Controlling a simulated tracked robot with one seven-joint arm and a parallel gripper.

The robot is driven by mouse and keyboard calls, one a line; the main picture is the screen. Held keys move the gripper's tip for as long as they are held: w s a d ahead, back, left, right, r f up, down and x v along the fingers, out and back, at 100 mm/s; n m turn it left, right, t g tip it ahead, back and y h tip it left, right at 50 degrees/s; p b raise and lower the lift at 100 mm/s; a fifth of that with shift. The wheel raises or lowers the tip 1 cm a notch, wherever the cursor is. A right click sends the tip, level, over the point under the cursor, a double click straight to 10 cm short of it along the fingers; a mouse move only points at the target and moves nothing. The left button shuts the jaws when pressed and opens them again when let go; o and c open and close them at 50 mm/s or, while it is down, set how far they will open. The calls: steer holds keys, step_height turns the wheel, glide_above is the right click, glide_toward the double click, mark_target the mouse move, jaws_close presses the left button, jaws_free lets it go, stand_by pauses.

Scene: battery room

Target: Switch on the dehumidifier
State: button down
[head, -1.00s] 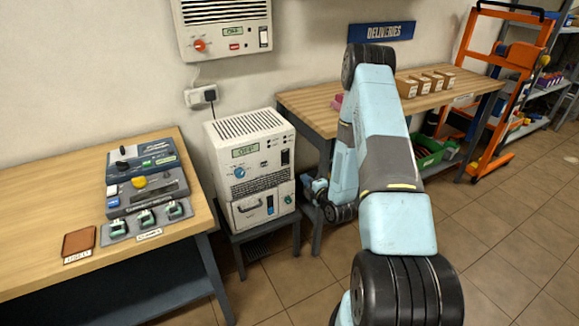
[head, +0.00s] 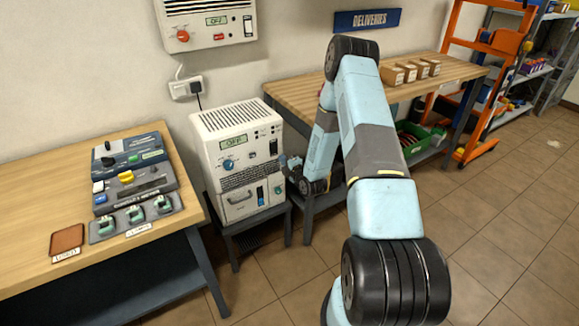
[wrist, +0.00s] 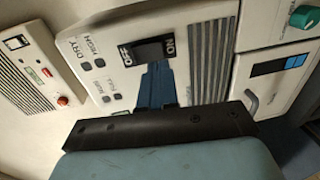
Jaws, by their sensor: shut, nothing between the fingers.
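The dehumidifier (head: 238,155) is a white box with a slotted top, standing on a low dark stand in the head view. Its green display (head: 233,142) reads OFF, and a blue knob sits below it. In the wrist view its black rocker switch (wrist: 153,50) lies between the marks OFF and ON. My gripper (wrist: 158,68) is shut and empty, with its blue fingertips just at the lower edge of the switch. I cannot tell whether they touch it. In the head view my gripper (head: 287,163) is small beside the dehumidifier's right front.
A wall unit (head: 207,22) with a red knob hangs above. A wooden bench (head: 40,190) with control boxes stands at left. A second bench (head: 300,97) with small boxes stands behind my arm. The tiled floor at right is open.

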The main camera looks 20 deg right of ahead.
mark_target(275, 152)
steer(key=shift+x, duration=2.35)
steer(key=shift+d, duration=0.1)
